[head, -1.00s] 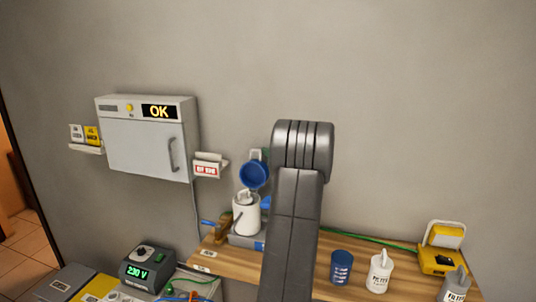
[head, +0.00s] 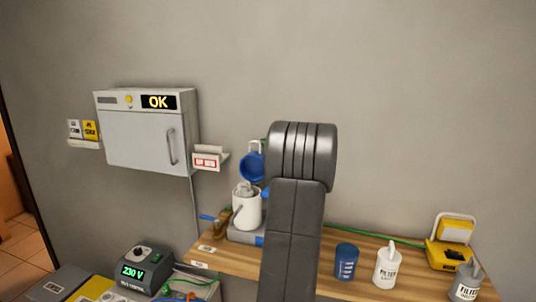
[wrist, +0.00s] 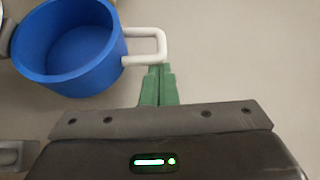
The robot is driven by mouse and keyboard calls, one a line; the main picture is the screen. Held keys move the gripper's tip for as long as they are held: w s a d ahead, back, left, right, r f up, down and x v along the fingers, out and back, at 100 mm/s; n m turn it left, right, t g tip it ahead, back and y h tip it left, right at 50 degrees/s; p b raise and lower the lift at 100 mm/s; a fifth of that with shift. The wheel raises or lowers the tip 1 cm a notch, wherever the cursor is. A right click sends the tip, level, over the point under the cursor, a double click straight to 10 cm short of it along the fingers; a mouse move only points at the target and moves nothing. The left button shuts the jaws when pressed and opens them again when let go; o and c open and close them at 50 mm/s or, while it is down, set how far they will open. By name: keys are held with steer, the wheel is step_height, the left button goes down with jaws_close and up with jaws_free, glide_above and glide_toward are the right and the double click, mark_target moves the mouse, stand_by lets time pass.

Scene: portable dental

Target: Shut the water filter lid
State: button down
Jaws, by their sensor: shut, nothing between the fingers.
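The water filter is a white canister (head: 247,210) on the wooden bench, left of my arm in the head view. Its blue lid (head: 251,168) stands raised above the canister, open. In the wrist view the lid (wrist: 72,45) is a hollow blue cup at upper left with a white loop handle (wrist: 162,47). My gripper (wrist: 158,70) has its green fingers shut and empty, with the tips at the lower edge of the handle. I cannot tell whether they touch it. In the head view my arm hides most of the gripper.
A wall cabinet (head: 145,145) reading OK and a small shelf (head: 209,162) are left of the filter. A 230 V unit (head: 143,271) stands lower left.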

mark_target(260, 152)
steer(key=shift+s+a+f+n+t+b, duration=0.2)
steer(key=shift+s+n+b, duration=0.25)
steer(key=shift+b, duration=1.15)
steer(key=shift+s+a+f+n+t+b, duration=0.2)
steer(key=shift+s+b, duration=0.35)
steer(key=shift+b, duration=1)
steer(key=shift+n+y, duration=0.6)
steer(key=shift+n, duration=0.05)
steer(key=shift+s+a+r+b, duration=0.1)
steer(key=shift+s+a+b, duration=0.15)
steer(key=shift+s+b, duration=0.9)
steer(key=shift+s+a+r+b, duration=0.1)
steer(key=shift+s+a+b, duration=0.3)
steer(key=shift+b, duration=1.3)
steer(key=shift+s+a+r+b, duration=0.1)
steer(key=shift+s+b, duration=0.85)
steer(key=shift+b, duration=0.45)
